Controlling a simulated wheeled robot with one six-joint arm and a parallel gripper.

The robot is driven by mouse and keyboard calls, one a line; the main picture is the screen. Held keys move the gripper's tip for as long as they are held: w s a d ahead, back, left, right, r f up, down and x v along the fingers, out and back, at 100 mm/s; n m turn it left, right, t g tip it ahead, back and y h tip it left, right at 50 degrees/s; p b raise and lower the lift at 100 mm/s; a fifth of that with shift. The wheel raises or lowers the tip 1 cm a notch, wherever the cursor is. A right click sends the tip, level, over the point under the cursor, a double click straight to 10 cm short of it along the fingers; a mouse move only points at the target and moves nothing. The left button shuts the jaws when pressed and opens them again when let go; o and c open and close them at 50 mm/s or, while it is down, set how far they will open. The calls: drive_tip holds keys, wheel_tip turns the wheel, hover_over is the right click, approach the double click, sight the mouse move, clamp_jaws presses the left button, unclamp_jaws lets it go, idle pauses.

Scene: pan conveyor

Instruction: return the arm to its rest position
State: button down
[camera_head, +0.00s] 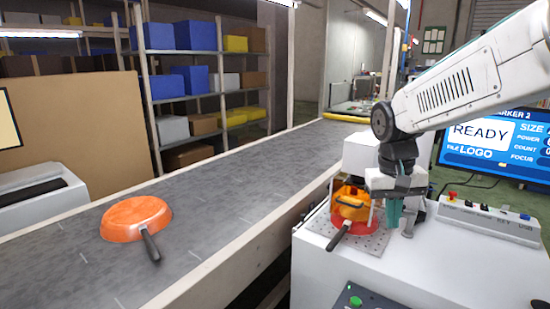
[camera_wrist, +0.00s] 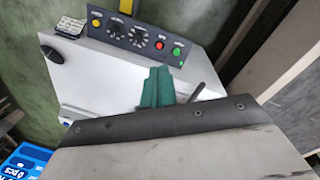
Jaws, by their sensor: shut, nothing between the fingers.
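My gripper (camera_head: 394,213) hangs from my arm at the right of the head view, fingers pointing down, over the white marking machine's top. In the wrist view its teal fingers (camera_wrist: 158,86) are together with nothing held. Just left of the gripper in the head view, a red pan (camera_head: 362,226) sits on the machine's perforated plate, its dark handle pointing to the front left. An orange-yellow part covers some of this pan. The wrist view shows a short dark rod, perhaps the pan's handle, beside the fingers.
The conveyor (camera_head: 240,185) runs diagonally on the left and carries an orange pan (camera_head: 130,214). The white machine (camera_head: 330,265) has a control box (camera_head: 488,222) at its right and a panel (camera_wrist: 135,38) with buttons. A blue screen (camera_head: 490,140) reading READY stands behind my arm.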

drive_tip(key=s+d+n+t+y, duration=0.1)
drive_tip(key=s, duration=2.3)
drive_tip(key=shift+s+d+r+t, duration=0.25)
drive_tip(key=shift+r+t, duration=0.05)
drive_tip(key=shift+t, duration=0.1)
